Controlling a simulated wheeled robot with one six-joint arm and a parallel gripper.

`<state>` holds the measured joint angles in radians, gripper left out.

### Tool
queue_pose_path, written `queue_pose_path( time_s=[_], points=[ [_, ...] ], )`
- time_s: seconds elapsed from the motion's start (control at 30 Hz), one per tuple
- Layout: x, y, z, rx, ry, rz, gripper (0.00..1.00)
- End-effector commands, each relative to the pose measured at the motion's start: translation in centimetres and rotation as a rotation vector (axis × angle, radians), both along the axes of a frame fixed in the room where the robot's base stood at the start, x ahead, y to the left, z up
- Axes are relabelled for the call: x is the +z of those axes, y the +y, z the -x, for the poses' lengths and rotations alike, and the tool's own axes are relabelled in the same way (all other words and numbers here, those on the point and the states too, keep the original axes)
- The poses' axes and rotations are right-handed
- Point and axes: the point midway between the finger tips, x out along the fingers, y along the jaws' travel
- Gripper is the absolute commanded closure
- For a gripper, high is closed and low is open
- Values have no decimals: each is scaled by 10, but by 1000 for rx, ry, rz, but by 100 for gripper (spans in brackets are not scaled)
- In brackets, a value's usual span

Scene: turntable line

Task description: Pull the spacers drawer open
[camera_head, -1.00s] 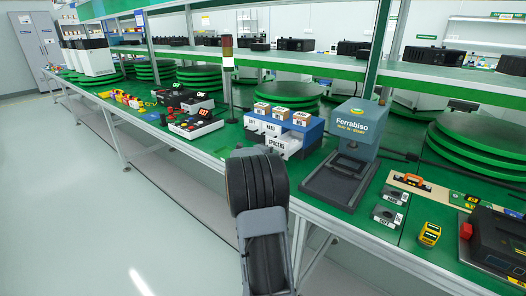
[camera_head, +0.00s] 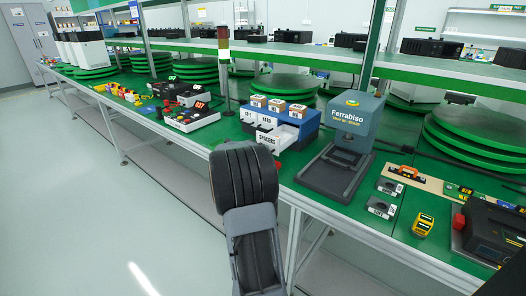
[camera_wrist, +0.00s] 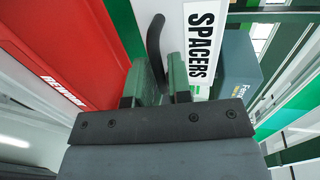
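The white spacers drawer (camera_head: 285,136) sticks out of the front of a blue drawer unit (camera_head: 307,122) on the green bench. Its SPACERS label faces the aisle in the head view and shows large in the wrist view (camera_wrist: 202,44). The dark curved drawer handle (camera_wrist: 156,38) runs down between my gripper's green fingertips (camera_wrist: 167,80), which are close together around it. In the head view my dark wrist hides the fingers and the handle.
The Ferrabiso machine (camera_head: 351,125) stands just right of the drawer unit. A signal tower (camera_head: 224,70) and a device with red buttons (camera_head: 192,117) stand to the left. Small labelled boxes (camera_head: 277,106) sit on top of the unit. The aisle floor (camera_head: 120,215) is clear.

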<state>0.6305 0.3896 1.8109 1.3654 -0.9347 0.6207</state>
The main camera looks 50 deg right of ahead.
Motion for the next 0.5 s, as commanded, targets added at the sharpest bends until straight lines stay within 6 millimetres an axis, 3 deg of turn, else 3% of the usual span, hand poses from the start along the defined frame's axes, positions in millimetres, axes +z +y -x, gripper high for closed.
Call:
queue_pose_path(
  time_s=[0.5],
  points=[
    [23, 94, -1, 5, -1, 1, 81]
  ],
)
